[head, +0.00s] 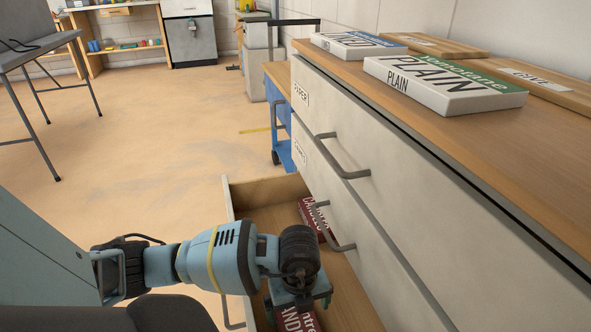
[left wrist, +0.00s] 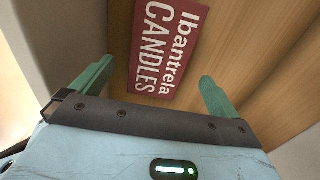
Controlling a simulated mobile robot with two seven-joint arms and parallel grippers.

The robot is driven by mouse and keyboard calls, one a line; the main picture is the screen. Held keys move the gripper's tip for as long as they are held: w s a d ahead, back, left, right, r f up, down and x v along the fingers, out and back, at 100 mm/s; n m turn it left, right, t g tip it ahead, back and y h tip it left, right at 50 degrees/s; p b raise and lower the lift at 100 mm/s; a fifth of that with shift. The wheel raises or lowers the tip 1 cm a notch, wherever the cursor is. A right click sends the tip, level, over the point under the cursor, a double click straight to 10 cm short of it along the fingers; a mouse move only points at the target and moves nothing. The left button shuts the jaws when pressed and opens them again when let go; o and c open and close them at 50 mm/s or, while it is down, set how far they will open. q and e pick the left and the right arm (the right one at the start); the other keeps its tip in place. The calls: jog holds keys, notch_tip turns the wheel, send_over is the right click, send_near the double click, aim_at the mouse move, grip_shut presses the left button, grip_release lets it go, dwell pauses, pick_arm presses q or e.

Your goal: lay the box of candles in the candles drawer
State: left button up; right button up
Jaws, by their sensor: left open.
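The open bottom drawer (head: 262,188) has a wooden floor and a pale front. One red candle box (head: 313,217) lies in its far part, partly hidden by a drawer handle. A second red box (head: 298,321) lies nearer, partly hidden under my left gripper (head: 300,298). In the left wrist view a red box lettered "Ibantrela CANDLES" (left wrist: 160,45) lies flat on the wood. The open fingers of my left gripper (left wrist: 156,75) are on either side of its near end, apart from it. My right gripper is not in view.
On the wooden top lie a green-and-white "PLAIN" box (head: 445,84), a blue-and-white box (head: 357,44) and wooden boards (head: 430,44). A blue cart (head: 281,120) stands beyond.

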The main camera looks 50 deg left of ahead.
aim_at(298, 323)
pick_arm(q)
notch_tip(298, 323, up, 5)
jog(key=shift+r+p, duration=0.1)
jog(key=shift+p, duration=0.7)
